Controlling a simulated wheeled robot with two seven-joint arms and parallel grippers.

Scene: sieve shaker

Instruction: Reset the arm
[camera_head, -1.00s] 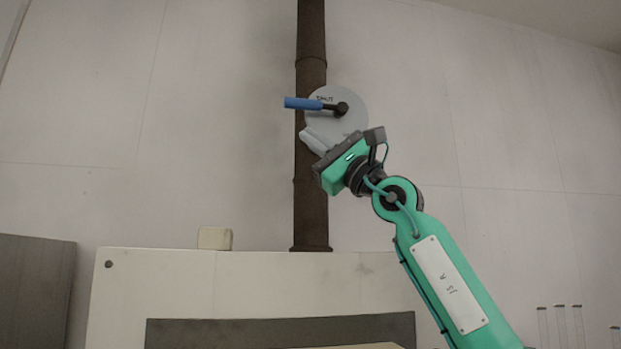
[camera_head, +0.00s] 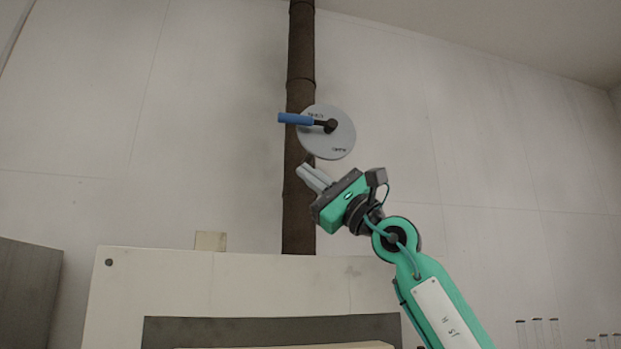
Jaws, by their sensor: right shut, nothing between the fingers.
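My right gripper (camera_head: 306,174) is shut and empty. It is in the middle of the head view, in front of the brown pipe, with its fingers pointing up and left. My green right arm (camera_head: 430,295) comes in from the lower right. A round grey dial (camera_head: 338,143) with a blue-handled lever (camera_head: 296,119) sits on the pipe above the gripper. The lever points left and slightly up. A gap shows between the fingertips and the dial. My left gripper is not in view.
The brown pipe (camera_head: 300,55) runs up the pale wall. Below is a white cabinet (camera_head: 240,285) with a dark opening (camera_head: 270,331). A small beige block (camera_head: 210,241) is on its top. Thin tubes (camera_head: 538,333) stand at lower right. A grey panel (camera_head: 27,295) is at lower left.

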